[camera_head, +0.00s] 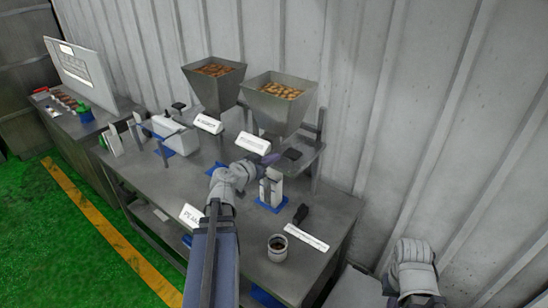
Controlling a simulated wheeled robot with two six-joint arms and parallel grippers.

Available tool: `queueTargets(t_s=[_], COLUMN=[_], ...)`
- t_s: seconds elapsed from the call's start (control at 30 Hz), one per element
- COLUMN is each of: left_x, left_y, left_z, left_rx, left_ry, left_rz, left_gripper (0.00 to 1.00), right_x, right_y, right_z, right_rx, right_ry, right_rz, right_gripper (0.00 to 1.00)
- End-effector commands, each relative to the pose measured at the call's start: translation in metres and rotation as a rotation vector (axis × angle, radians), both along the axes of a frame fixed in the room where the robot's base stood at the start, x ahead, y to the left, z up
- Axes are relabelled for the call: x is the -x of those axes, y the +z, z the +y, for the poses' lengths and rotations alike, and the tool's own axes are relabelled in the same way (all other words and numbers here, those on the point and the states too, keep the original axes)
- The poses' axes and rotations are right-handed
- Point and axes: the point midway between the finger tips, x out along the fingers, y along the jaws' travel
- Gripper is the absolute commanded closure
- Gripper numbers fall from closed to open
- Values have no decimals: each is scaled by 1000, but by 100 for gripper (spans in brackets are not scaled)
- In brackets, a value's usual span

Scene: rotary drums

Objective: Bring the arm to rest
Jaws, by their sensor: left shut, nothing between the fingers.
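My left arm (212,255) reaches in from the bottom over the grey metal table (250,235). My left gripper (270,159) is at the arm's far end, above the table and in front of the two hoppers. It is small in the picture and shut, with nothing held. Part of my right arm (413,270) shows at the bottom right, and its gripper is not in view.
Two metal hoppers filled with brown pieces, one left (216,85) and one right (279,104), stand at the back. A cup (277,248) and a dark tool (300,214) are near the front right. A corrugated wall (410,100) stands behind. Green floor (50,240) is clear at left.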

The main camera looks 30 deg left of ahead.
Motion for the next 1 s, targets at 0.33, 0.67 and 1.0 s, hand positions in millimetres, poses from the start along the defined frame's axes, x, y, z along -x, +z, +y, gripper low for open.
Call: queueTargets(t_s=[0.33,0.67,1.0], left_x=[0,-5,14], left_y=[0,-14,-142], left_z=[0,-24,-215], left_rx=[0,10,56], left_ry=[0,-48,-393], left_rz=[0,35,481], left_gripper=[100,100,100], right_x=[0,0,0], right_y=[0,-7,-57], right_z=[0,0,0], right_rx=[0,0,1], right_ry=[0,0,4], right_rz=[0,0,-1], right_gripper=[100,100,100])
